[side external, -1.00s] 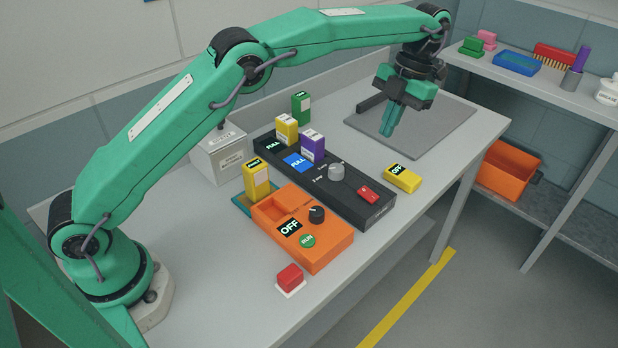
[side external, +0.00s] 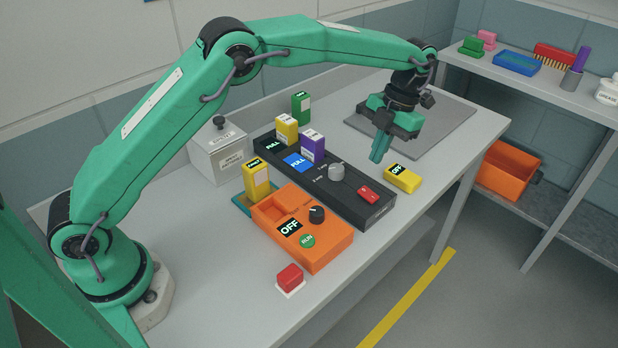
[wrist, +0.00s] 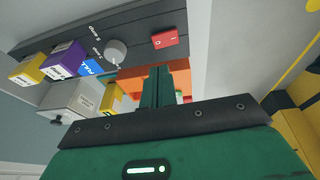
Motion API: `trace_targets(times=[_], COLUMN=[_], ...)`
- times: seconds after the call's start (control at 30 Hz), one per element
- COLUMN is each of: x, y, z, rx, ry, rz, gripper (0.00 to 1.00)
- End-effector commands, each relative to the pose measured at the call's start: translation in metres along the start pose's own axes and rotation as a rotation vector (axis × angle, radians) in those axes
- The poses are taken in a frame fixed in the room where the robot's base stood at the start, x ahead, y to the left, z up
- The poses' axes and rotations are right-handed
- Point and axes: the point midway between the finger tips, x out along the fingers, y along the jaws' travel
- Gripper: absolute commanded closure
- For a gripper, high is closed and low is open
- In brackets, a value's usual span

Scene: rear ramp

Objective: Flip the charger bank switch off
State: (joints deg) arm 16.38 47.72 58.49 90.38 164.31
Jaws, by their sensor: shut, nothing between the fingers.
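The charger bank (side external: 345,193) is a long dark box on the table with battery slots, a grey knob (side external: 336,172) and a red rocker switch (side external: 368,194) at its right end. The red switch also shows in the wrist view (wrist: 170,40), at the top, beyond my fingers. My gripper (side external: 377,158) is shut and empty, pointing down. It hangs above the table behind the switch end of the bank, apart from it. In the wrist view, my closed fingers (wrist: 167,88) point toward the bank. Which way the switch is tipped is hard to tell.
A yellow battery (side external: 402,179) lies right of the bank. Purple (side external: 312,146) and yellow (side external: 287,130) batteries stand in the bank; a green one (side external: 301,107) stands behind. An orange tester (side external: 325,246) reading OFF is in front. A red button (side external: 290,277) sits near the front edge.

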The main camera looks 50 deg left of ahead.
Motion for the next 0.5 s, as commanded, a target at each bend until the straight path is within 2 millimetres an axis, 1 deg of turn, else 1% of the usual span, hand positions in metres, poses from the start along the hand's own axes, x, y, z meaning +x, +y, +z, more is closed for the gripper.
trace_targets(times=[0.27, 0.4, 0.5], x=[0.037, 0.056, 0.065], y=[-0.001, 0.000, 0.000], z=[-0.001, 0.004, 0.007], rx=[0.000, -0.001, -0.001], ry=[0.002, 0.003, 0.001], rz=[0.001, 0.000, -0.001], gripper=[1.00, 1.00, 1.00])
